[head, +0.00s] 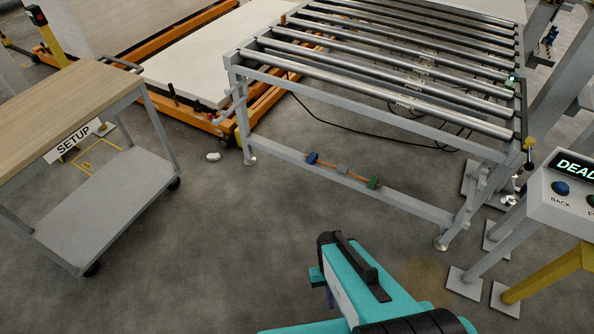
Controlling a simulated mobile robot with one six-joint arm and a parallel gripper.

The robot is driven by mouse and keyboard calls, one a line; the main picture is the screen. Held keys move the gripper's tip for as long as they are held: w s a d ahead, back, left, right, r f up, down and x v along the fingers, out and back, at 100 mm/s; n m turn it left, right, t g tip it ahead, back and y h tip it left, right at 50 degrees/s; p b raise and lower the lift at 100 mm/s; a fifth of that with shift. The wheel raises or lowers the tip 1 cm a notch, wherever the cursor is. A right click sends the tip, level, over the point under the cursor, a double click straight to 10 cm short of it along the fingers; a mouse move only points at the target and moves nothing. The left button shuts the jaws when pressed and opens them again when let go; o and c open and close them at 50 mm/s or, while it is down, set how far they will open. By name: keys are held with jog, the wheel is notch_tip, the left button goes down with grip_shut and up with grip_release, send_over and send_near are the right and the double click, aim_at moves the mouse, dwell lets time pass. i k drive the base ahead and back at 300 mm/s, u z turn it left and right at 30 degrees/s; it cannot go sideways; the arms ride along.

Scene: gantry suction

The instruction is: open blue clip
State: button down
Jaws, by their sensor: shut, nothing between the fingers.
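The blue clip (312,157) is a small block on the low grey crossbeam (410,205) of the roller conveyor, near the beam's left part. A thin orange line (328,165) runs along the beam from it, past a grey clip (343,169), to a green clip (374,182). The blue clip is too small to tell whether it is open or closed. My teal and black arm (366,290) rises from the bottom middle, below and apart from the clips in the picture. I make out no gripper fingers; that end is hidden or out of view.
The roller conveyor (385,62) stands above the beam. A wood-topped cart (60,100) with a SETUP sign (79,141) is at left. A control box (565,192) on a stand is at right. A small white object (213,157) lies on the floor, which is open before the beam.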

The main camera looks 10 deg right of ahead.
aim_at(314, 155)
jog(key=k, duration=0.3)
jog(key=z, duration=0.15)
jog(key=i, duration=0.95)
jog(key=z, duration=0.75)
jog(key=k, duration=0.15)
jog(key=u, duration=2.7)
